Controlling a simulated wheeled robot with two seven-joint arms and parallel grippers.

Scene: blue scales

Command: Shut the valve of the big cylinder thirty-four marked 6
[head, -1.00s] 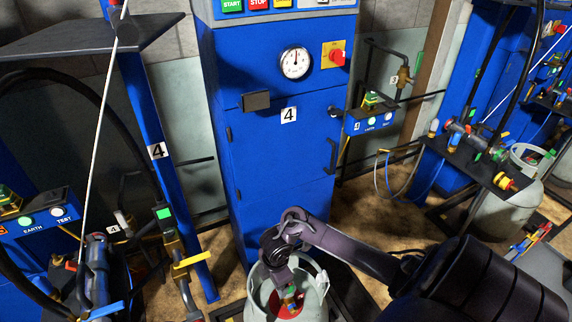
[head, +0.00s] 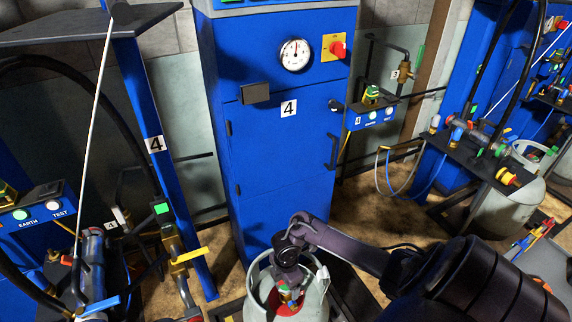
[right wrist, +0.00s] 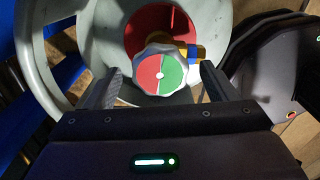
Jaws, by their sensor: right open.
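A grey gas cylinder (head: 318,302) with an open collar stands at the bottom middle of the head view. No number on it shows. Its valve has a red and green knob (right wrist: 160,72), seen face-on in the right wrist view, with brass and a blue part beside it. A red area (right wrist: 135,28) lies around the valve inside the collar (right wrist: 35,60). My right gripper (right wrist: 161,82) is open, one finger on each side of the knob, with gaps showing. In the head view it reaches down into the collar (head: 289,285). My left gripper is not in view.
A tall blue cabinet (head: 290,165) marked 4 stands behind the cylinder. A blue post (head: 165,180) and hoses are at left. Another grey cylinder (head: 505,210) and a dark shelf with valves (head: 470,160) are at right. Brown floor (head: 365,225) lies between.

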